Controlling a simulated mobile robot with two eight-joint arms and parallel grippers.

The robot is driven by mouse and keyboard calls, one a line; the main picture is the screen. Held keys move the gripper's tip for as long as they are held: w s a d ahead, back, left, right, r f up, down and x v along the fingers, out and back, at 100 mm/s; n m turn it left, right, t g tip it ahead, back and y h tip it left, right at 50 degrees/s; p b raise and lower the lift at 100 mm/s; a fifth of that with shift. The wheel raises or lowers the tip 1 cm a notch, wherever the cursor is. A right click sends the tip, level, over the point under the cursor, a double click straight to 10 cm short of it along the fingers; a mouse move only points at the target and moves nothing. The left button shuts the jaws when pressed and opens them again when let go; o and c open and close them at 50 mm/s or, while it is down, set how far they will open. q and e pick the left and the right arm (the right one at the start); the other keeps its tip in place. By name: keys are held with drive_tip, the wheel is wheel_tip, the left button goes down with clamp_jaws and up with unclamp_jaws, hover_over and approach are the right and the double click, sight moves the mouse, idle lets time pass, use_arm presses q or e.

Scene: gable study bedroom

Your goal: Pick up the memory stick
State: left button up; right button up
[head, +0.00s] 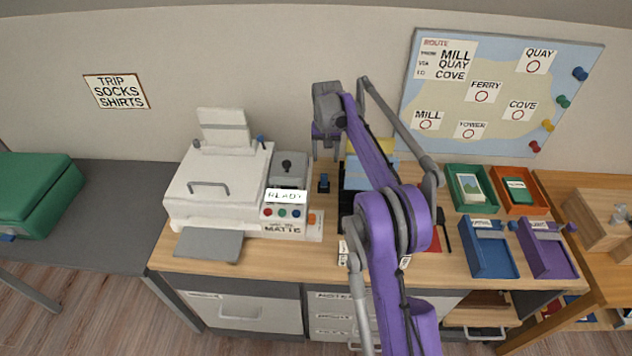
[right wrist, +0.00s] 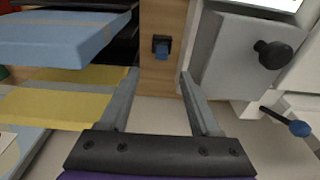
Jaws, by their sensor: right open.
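The memory stick looks like a small blue piece with a black part. It is on the wooden desktop between the printer and the stacked trays in the head view (head: 324,184), and ahead of the fingers in the right wrist view (right wrist: 161,49). Whether the black part is a holder or part of the stick, I cannot tell. My right gripper (head: 325,156) is open and empty, pointing down behind the stick in the head view. In the right wrist view its two fingers (right wrist: 159,76) are spread apart with the stick beyond their tips. My left gripper is not in view.
The white printer (head: 220,180) with its grey block (right wrist: 235,60) stands close on one side. Stacked trays with blue and yellow folders (right wrist: 60,40) stand close on the other. Small green (head: 468,203), orange and blue trays are at the right of the desk.

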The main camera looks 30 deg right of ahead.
hover_over(324, 174)
drive_tip(key=f, duration=0.2)
drive_tip(key=s+f, duration=0.1)
drive_tip(key=f, duration=0.1)
drive_tip(key=shift+f, duration=0.4)
drive_tip(key=shift+w+f, duration=0.15)
drive_tip(key=shift+f, duration=0.75)
drive_tip(key=shift+w+f, duration=0.2)
drive_tip(key=shift+f, duration=0.75)
drive_tip(key=shift+w+f, duration=0.15)
drive_tip(key=shift+f, duration=0.75)
clamp_jaws()
